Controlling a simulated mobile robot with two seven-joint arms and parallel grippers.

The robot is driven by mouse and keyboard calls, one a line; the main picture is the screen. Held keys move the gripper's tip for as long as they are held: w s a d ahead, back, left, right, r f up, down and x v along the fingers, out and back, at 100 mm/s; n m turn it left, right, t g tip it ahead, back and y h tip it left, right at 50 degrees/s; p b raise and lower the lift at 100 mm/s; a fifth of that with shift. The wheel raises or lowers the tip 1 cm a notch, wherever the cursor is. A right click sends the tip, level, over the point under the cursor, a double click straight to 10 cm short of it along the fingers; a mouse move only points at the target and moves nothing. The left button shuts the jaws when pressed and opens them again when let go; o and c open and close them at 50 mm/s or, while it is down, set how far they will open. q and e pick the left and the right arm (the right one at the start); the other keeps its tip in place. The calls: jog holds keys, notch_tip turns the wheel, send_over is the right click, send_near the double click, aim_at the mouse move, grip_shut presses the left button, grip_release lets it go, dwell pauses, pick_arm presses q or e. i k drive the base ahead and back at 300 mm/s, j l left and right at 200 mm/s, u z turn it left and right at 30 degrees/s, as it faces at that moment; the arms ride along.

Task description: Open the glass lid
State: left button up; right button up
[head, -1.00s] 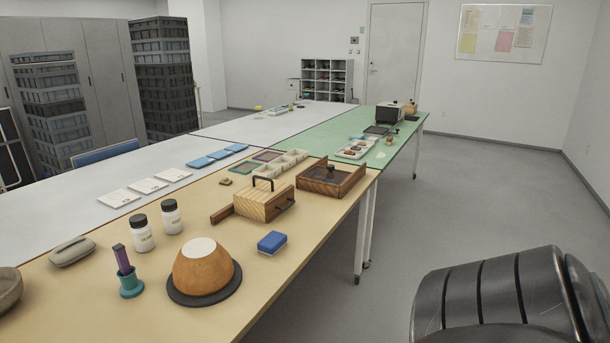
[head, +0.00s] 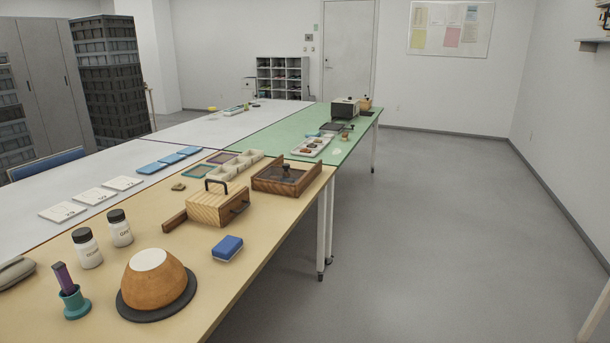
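A low wooden case (head: 316,180) stands on the tan table, near its far right corner. A dark glass lid (head: 275,177) with a small dark knob (head: 286,170) appears to lie closed within its frame. It is too small to tell how the lid is hinged. Neither of my grippers is in view, and nothing of mine touches the case.
A wooden box with a black handle (head: 208,206) stands just left of the case. A blue block (head: 228,247), an upturned orange bowl (head: 158,285) and two white jars (head: 88,251) stand nearer. The floor (head: 430,230) right of the tables is clear.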

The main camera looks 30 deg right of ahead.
aim_at(286, 166)
jog(key=z, duration=0.8)
jog(key=u, duration=0.65)
jog(key=i+l+u, duration=0.1)
jog(key=l+u, duration=0.15)
jog(key=i+l+u, duration=0.1)
jog(key=l+u, duration=0.15)
jog(key=i+l+u, duration=0.1)
jog(key=l+u, duration=0.15)
jog(key=i+l+u, duration=0.1)
jog(key=l+u, duration=0.15)
jog(key=l, duration=0.7)
jog(key=l+u, duration=0.3)
jog(key=l, duration=0.65)
jog(key=l+u, duration=0.1)
jog(key=l, duration=1.75)
jog(key=k, duration=0.05)
